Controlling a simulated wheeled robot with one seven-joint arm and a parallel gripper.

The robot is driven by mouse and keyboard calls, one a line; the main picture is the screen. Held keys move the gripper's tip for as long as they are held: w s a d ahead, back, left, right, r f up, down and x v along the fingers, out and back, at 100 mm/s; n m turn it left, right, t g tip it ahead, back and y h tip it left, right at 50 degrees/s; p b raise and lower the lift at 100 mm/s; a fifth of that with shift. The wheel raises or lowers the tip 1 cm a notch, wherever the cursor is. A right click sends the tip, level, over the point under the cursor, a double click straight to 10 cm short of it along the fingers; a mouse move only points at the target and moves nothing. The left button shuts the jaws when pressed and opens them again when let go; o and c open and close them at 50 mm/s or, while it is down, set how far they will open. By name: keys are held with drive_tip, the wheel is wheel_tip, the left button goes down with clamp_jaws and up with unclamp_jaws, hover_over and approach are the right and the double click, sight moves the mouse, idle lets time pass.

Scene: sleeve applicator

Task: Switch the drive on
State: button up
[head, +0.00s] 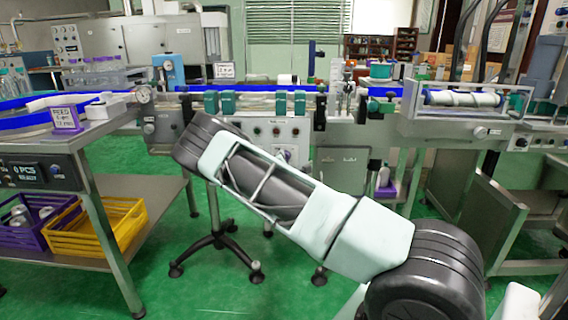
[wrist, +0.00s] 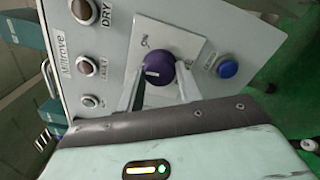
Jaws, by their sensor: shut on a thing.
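A purple rotary knob (wrist: 158,72) sits on a pale plate on the grey control panel (wrist: 120,65). An "ON" label shows above and left of it in the wrist view. A short white mark lies on the knob's left part; I cannot tell which position it is set to. My gripper (wrist: 160,82) has one finger on each side of the knob and is shut on it. In the head view the panel (head: 261,119) is on the front of the conveyor machine; my arm reaches across in front, and my gripper is hidden there.
A steel bench (head: 75,150) with yellow (head: 110,222) and purple crates stands at left.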

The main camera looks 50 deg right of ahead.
drive_tip(key=m+b, duration=0.1)
drive_tip(key=m, duration=0.8)
drive_tip(key=shift+m+b, duration=0.3)
drive_tip(key=shift+m, duration=0.1)
drive_tip(key=shift+s, duration=0.1)
drive_tip(key=o, duration=1)
drive_tip(key=p+v, duration=0.2)
drive_tip(key=v, duration=1.5)
drive_tip(key=shift+s+a, duration=0.1)
drive_tip(key=shift+a, duration=0.2)
